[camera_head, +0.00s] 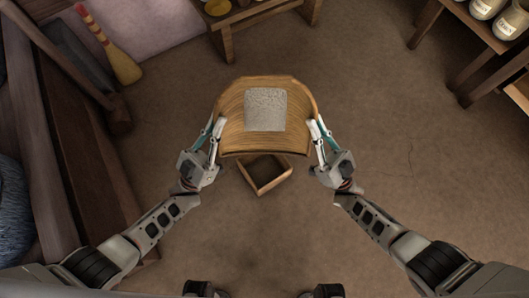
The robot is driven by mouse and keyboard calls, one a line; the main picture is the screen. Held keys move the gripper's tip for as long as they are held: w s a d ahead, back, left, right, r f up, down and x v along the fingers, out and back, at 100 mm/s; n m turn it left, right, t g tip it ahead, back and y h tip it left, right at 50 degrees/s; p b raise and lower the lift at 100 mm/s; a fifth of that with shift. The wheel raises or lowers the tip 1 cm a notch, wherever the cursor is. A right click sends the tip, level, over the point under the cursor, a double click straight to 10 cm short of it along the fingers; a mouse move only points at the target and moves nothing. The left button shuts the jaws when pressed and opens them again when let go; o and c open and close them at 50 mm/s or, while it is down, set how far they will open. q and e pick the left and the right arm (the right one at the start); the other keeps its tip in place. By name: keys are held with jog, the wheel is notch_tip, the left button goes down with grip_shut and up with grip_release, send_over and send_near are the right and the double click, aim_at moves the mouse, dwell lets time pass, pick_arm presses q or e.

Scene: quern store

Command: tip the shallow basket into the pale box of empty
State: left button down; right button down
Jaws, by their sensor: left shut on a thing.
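The shallow basket (237,137), a tan woven tray with a curved rim, is held up in the middle of the camera_head view. A grey speckled square piece (265,109) lies in it. My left gripper (217,131) is shut on the basket's left rim. My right gripper (313,131) is at the right rim, its fingers closed about the edge. A pale wooden box (268,189), open at the top, stands on the floor below the basket's near edge. The basket hides the far part of the box, and the inside that shows looks dark and bare.
A wooden bench (85,150) runs along the left, with a broom (118,58) behind it. A low wooden table (262,12) stands at the back. Shelving with jars (487,8) is at the upper right. The floor (400,140) on the right is clear.

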pick_arm(q)
jog(key=shift+w+d, duration=0.15)
jog(key=shift+d, duration=0.2)
pick_arm(e)
jog(key=shift+w+a+h, duration=0.15)
jog(key=shift+a+h, duration=0.15)
jog(key=shift+a, duration=0.1)
pick_arm(q)
jog(key=shift+y, duration=0.3)
pick_arm(e)
jog(key=shift+m, duration=0.3)
